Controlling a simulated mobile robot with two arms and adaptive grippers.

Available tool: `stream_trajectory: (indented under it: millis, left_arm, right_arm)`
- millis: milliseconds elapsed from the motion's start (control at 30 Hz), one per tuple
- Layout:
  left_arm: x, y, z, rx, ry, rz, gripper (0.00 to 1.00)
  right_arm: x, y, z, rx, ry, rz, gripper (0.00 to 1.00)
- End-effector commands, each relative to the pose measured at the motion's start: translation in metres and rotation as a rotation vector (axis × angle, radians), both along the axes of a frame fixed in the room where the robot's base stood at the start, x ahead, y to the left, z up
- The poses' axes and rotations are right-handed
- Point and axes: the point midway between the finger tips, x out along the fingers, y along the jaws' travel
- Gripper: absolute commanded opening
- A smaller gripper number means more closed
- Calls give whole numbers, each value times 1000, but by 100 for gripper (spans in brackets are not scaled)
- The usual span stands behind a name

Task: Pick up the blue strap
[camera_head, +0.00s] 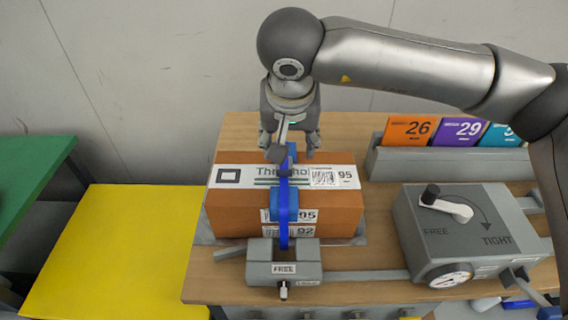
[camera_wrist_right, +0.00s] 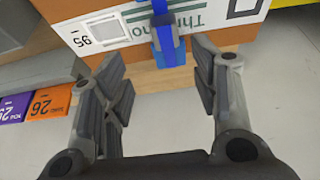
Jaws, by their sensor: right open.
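The blue strap (camera_head: 284,228) runs over the top and down the front of an orange-brown box (camera_head: 228,214) in the head view. A blue buckle-like block sits on it at the front. In the right wrist view the strap (camera_wrist_right: 164,32) lies ahead of the fingertips, between their lines. My right gripper (camera_head: 289,145) points down over the back part of the box, with its fingers spread to either side of the strap. Its fingers are open and empty in the wrist view (camera_wrist_right: 157,58). My left gripper is not in view.
A grey clamp block (camera_head: 258,272) marked FREE stands at the box's front. A grey box with a crank (camera_head: 430,240) stands to the right. A rack (camera_head: 392,162) of coloured numbered cards is behind it. A yellow surface (camera_head: 110,250) lies clear at left.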

Motion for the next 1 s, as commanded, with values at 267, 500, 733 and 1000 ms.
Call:
stream_trajectory:
  millis: [267,500,733,1000]
  left_arm:
    - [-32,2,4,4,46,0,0]
    - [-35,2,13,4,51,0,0]
    - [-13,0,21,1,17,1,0]
    - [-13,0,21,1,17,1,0]
  right_arm:
    - [14,1,-37,1,3,-1,55]
    - [21,6,-57,1,7,0,55]
    - [33,8,-86,2,4,0,55]
    - [34,8,-90,2,2,2,55]
